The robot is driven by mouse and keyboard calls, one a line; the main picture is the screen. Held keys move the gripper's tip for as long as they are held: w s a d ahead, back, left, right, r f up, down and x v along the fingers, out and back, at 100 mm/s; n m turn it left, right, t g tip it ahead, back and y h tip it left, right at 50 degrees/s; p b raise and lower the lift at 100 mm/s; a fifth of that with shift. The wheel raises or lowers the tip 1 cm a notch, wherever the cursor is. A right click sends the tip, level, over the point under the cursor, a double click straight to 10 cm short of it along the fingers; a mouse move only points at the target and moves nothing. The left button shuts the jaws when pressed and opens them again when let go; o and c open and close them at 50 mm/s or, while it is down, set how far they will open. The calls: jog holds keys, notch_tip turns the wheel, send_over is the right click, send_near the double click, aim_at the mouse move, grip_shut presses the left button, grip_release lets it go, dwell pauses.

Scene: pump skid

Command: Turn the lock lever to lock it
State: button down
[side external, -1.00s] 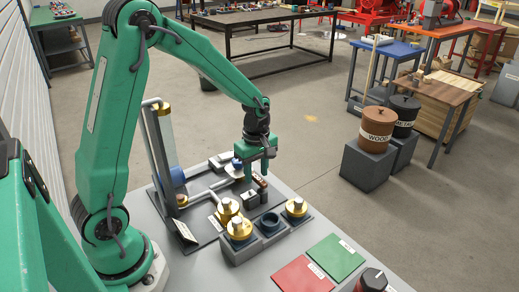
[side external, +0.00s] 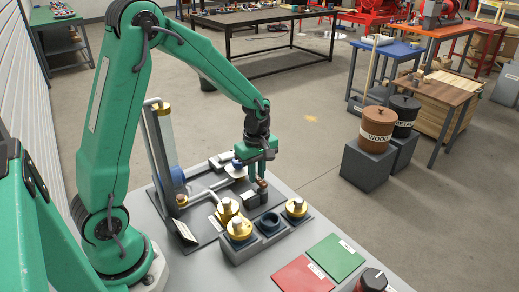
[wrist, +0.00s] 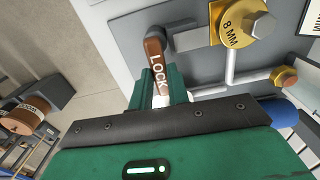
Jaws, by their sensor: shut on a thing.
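The lock lever is a brown bar with the word LOCK in white; it shows in the wrist view (wrist: 156,64) with its far end on a dark grey pivot. In the side external view only a small brown part of the lever (side external: 262,183) shows, under the green fingers. My gripper (wrist: 162,82) is shut on the lever, with one green finger on each side of its near end. In the side external view my gripper (side external: 257,172) points down over the skid. The fingers hide part of the lever there.
A brass disc marked 8 MM (wrist: 240,27) with a bolt head is close to the lever's pivot. White pipes (wrist: 232,60) run beside it. Brass caps (side external: 238,228) stand on a grey block in front. Red (side external: 303,275) and green mats (side external: 335,257) lie at the front right.

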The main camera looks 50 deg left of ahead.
jog(key=m, duration=0.2)
jog(key=w+m, duration=0.1)
jog(key=m, duration=0.1)
jog(key=shift+d+m, duration=0.15)
jog(key=shift+m, duration=0.15)
jog(key=m, duration=0.3)
jog(key=w+m, duration=0.1)
jog(key=shift+d+m, duration=0.3)
jog(key=m, duration=0.3)
jog(key=d+m, duration=0.1)
jog(key=shift+w, duration=0.3)
jog(key=shift+d+m, duration=0.25)
jog(key=shift+m, duration=0.85)
jog(key=shift+d+m, duration=0.2)
jog(key=shift+m, duration=0.9)
jog(key=c, duration=1.3)
grip_release()
jog(key=shift+c, duration=0.2)
